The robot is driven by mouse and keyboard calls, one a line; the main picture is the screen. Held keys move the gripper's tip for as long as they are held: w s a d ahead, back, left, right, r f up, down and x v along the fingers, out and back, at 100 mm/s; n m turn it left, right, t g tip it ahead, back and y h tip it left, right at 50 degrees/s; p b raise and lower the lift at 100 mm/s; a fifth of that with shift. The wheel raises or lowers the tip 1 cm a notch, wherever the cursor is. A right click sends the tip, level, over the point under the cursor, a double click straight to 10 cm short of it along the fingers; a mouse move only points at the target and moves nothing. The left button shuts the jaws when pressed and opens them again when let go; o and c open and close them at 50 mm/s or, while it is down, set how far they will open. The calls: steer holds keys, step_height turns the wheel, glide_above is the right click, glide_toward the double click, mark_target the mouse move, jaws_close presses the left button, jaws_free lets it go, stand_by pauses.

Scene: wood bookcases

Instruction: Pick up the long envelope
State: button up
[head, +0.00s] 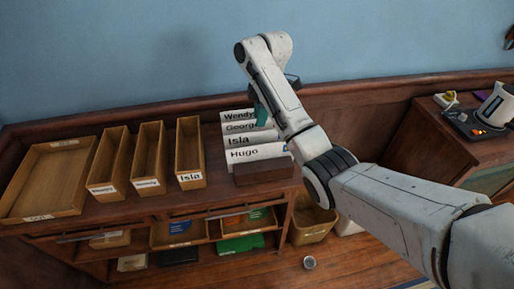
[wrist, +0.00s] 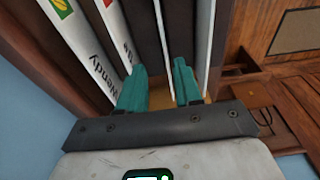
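I cannot tell for certain which item is the long envelope. A wooden holder (head: 264,171) on the cabinet top has upright white cards labelled Wendy, George (head: 241,127), Isla (head: 238,140) and Hugo (head: 258,153). In the wrist view, the Wendy card (wrist: 85,55) slants at the left. My gripper (wrist: 160,88) has its teal fingers apart, pointing down among the cards. A thin white edge (wrist: 160,30) runs down into the gap between the fingers. Contact with it is not clear. In the head view, my arm partly hides the gripper at the holder's back right.
Narrow wooden boxes (head: 190,150) and a wide shallow tray (head: 50,178) stand left of the holder. The blue wall (head: 160,50) is close behind. A side cabinet (head: 430,130) with a device (head: 490,112) is at right. A bin (head: 312,222) stands on the floor.

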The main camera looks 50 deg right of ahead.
mark_target(258, 133)
steer(key=f, duration=0.4)
steer(key=a+f, duration=0.1)
steer(key=f, duration=0.1)
steer(key=shift+s+p, duration=0.15)
steer(key=shift+p, duration=0.25)
steer(key=shift+a+f, duration=0.1)
steer(key=shift+f, duration=0.35)
steer(key=shift+c, duration=0.5)
jaws_close()
